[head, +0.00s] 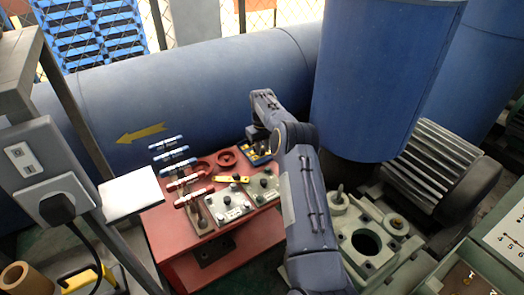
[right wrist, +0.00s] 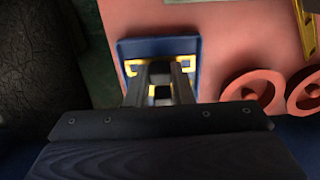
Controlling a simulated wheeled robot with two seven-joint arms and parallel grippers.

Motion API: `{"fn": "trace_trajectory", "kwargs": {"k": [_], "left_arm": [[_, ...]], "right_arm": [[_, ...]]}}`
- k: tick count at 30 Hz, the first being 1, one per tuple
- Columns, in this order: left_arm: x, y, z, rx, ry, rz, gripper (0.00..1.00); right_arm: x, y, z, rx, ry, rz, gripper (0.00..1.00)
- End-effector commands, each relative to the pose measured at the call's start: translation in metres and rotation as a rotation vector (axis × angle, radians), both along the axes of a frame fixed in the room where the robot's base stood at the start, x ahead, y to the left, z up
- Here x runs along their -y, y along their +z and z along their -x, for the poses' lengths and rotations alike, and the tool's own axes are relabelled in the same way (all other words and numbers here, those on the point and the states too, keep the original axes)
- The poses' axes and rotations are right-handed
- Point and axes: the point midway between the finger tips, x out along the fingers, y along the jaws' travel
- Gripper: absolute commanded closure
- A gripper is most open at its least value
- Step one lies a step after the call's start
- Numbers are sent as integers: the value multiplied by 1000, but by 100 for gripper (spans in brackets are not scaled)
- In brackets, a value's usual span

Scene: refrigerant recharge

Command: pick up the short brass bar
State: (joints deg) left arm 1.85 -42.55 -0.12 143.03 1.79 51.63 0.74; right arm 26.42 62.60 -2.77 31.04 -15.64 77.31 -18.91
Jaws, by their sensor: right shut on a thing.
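My right gripper (head: 261,148) is at the far right corner of the red table, its fingers pointing down over a small blue tray (head: 268,159) with yellow corner marks. In the right wrist view the fingers (right wrist: 160,92) are over the blue tray (right wrist: 127,48) and shut on a small brass-coloured piece (right wrist: 160,89), which I take for the short brass bar. Only a little of it shows between the fingers. I cannot tell whether it still touches the tray. My left gripper is not in view.
The red table (head: 160,233) carries lever valves (head: 168,157), red rings (head: 227,158), grey panels (head: 230,203) and a yellow strip (head: 231,178). A large blue pipe (head: 200,90) runs behind it. A blue cylinder (head: 380,80) and grey machinery stand to the right.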

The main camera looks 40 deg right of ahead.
Motion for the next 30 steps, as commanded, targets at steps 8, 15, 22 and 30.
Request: {"fn": "trace_trajectory", "kwargs": {"k": [8,15,22,30], "left_arm": [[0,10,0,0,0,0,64],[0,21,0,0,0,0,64],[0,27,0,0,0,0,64],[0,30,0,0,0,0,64]], "right_arm": [[-13,41,11,0,2,0,100],[-52,88,41,0,3,0,100],[-88,107,70,0,3,0,100],[-108,117,86,-1,0,0,100]]}}
